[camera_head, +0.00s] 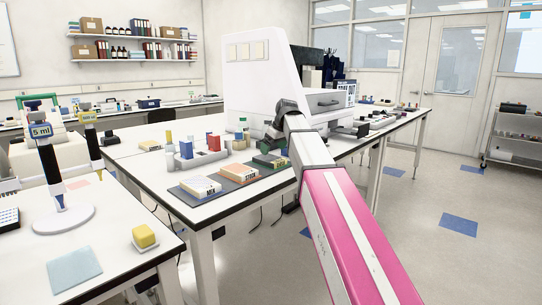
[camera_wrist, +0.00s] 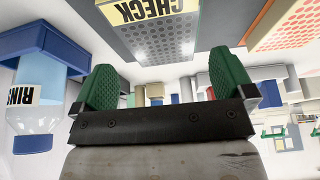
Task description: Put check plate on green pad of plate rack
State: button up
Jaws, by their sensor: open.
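The check plate (camera_wrist: 165,35), grey with a pale dotted top and a yellow CHECK label, shows at the top of the wrist view, in front of my fingers. My gripper (camera_wrist: 162,68) is open, with its green fingers apart and nothing between them. In the head view the plate rack (camera_head: 186,194) is a dark grey mat on the bench. My gripper is close behind that plate, partly hidden by my arm.
Two more plates, a pale one (camera_head: 200,186) and an orange-labelled one (camera_head: 238,172), lie on the rack to the left. A grey holder (camera_head: 200,160) with bottles stands behind. A large white machine (camera_head: 258,85) stands beyond my gripper. A blue-capped RINS-labelled container (camera_wrist: 35,100) is at the wrist view's left.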

jog(key=v, duration=0.7)
